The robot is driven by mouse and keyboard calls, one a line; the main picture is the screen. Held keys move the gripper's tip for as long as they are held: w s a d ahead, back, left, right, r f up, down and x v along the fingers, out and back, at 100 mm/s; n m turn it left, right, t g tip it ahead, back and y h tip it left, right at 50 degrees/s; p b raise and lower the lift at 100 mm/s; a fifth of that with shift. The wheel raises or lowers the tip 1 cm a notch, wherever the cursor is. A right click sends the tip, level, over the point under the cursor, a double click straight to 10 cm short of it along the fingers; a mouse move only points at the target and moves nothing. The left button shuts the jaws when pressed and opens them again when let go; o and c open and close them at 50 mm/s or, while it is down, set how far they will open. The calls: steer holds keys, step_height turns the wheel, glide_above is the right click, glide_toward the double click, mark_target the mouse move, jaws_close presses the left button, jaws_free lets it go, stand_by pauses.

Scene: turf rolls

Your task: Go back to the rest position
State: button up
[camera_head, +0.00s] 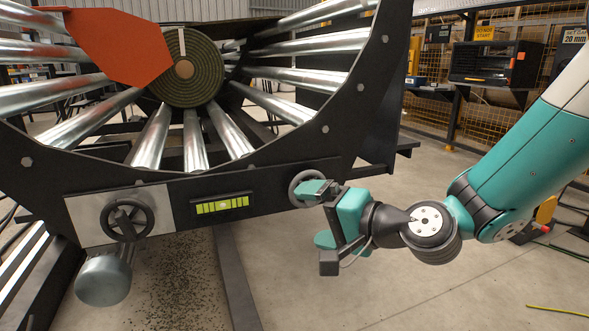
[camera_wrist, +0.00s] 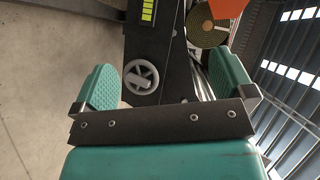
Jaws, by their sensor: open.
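My gripper (camera_head: 318,216) is open and empty in the head view, at the lower right, in front of the machine's right handwheel. In the wrist view its two green finger pads (camera_wrist: 165,80) stand wide apart with nothing held between them. The right handwheel (camera_wrist: 141,75) shows between the pads there, apart from both. In the head view the handwheel (camera_head: 306,188) is partly hidden by my gripper. A turf roll (camera_head: 205,75) sits end-on among the machine's steel rollers, partly covered by an orange plate (camera_head: 118,45).
The black machine frame (camera_head: 270,185) fills the left and middle, with a left handwheel (camera_head: 127,220) and a green-lit gauge (camera_head: 222,205). Loose dark crumbs (camera_head: 175,285) lie on the floor beneath. Open concrete floor lies at the lower right, with shelving (camera_head: 480,65) behind.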

steer(key=s+d+r+n+g+h+p, duration=0.2)
steer(key=s+d+r+n+g+p, duration=0.15)
steer(key=s, duration=0.45)
steer(key=s+d+r+n+g+h+p, duration=0.25)
steer(key=s+r+n, duration=0.2)
steer(key=s, duration=0.25)
steer(key=s+d+r+n+g+h+p, duration=0.3)
steer(key=s+n+g, duration=0.1)
steer(key=s, duration=0.4)
step_height(320, 180, up, 37)
steer(key=p, duration=3.7)
steer(key=shift+d+f, duration=0.15)
steer(key=shift+d, duration=0.05)
